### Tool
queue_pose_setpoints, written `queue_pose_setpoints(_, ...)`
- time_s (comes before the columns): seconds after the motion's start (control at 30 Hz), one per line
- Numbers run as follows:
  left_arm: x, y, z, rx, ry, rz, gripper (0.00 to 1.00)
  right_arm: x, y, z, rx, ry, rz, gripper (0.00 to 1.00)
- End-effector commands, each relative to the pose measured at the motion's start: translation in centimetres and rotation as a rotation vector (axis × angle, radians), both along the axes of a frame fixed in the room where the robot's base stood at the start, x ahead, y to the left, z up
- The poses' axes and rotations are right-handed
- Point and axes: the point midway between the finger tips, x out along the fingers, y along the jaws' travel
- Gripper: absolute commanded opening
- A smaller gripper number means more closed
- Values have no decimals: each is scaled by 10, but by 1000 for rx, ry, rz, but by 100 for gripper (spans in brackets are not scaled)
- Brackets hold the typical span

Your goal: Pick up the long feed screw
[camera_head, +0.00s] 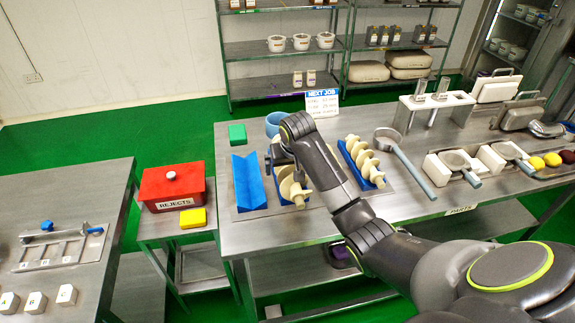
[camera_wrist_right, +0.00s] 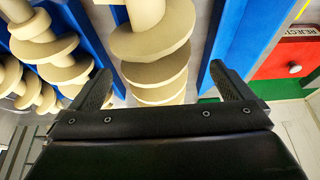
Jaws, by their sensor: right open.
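A cream feed screw (camera_head: 291,187) lies in a blue cradle on the middle table, partly hidden under my right arm in the head view. In the right wrist view this screw (camera_wrist_right: 152,42) lies between the fingers of my right gripper (camera_wrist_right: 159,70), which is open. I cannot tell whether the fingers touch it. Another cream screw (camera_head: 363,160) lies in a blue cradle to the right. The wrist view shows two more screws at left, one (camera_wrist_right: 52,48) nearer and one (camera_wrist_right: 14,82) at the edge. I cannot tell which is the long one. My left gripper is not in view.
An empty blue V-shaped cradle (camera_head: 248,183) lies left of the screws. A red rejects box (camera_head: 172,184) and a yellow block (camera_head: 193,218) stand on a side stand. A blue bowl (camera_head: 274,122), a green block (camera_head: 237,134) and a long-handled ladle (camera_head: 410,160) are also nearby.

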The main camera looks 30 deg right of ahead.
Motion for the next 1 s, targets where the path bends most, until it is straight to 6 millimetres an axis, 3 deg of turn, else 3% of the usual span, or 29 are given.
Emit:
queue_pose_setpoints(0.4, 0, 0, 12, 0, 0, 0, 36, 14, -10, -43, 0, 4, -1, 100)
queue_pose_setpoints(0.73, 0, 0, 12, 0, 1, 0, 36, 16, -11, -48, -1, 1, 0, 100)
queue_pose_setpoints(1.0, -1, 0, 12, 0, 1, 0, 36, 16, -11, -47, -1, 1, 0, 65)
